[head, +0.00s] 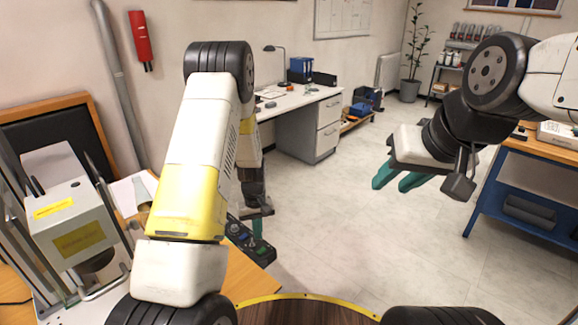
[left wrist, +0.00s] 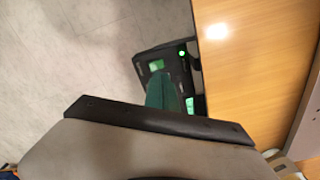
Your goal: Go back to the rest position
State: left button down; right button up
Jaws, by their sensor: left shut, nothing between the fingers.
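My left gripper (head: 257,246) hangs low behind my left forearm in the head view, and its teal fingers are partly hidden. In the left wrist view its fingers (left wrist: 163,93) are together, with nothing between them. They are over or beside a black control box with lit green parts (left wrist: 184,54), at the edge of the wooden table (left wrist: 255,70); I cannot tell whether they touch it. My right gripper (head: 400,181) is in the air over the floor at the right, with its two teal fingers apart and empty.
The laser marker (head: 75,225) stands on the wooden table at the left, near my left arm. A blue-framed workbench (head: 520,190) stands at the right, close to my right arm. A white desk (head: 300,97) stands at the back. The floor (head: 340,215) between is clear.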

pick_arm(q)
jog(key=s+d+r+m+t+h, duration=0.1)
jog(key=s+r, duration=0.2)
jog(key=r, duration=1)
jog(key=s+d+r+m+t+h, duration=0.1)
jog(key=s+r+t, duration=0.15)
jog(key=r, duration=0.95)
jog(key=s+r+m+t, duration=0.2)
jog(key=s+r+m, duration=0.1)
jog(key=s+r, duration=1.1)
jog(key=s, duration=0.4)
jog(key=shift+s+t, duration=0.35)
jog(key=shift+s, duration=0.05)
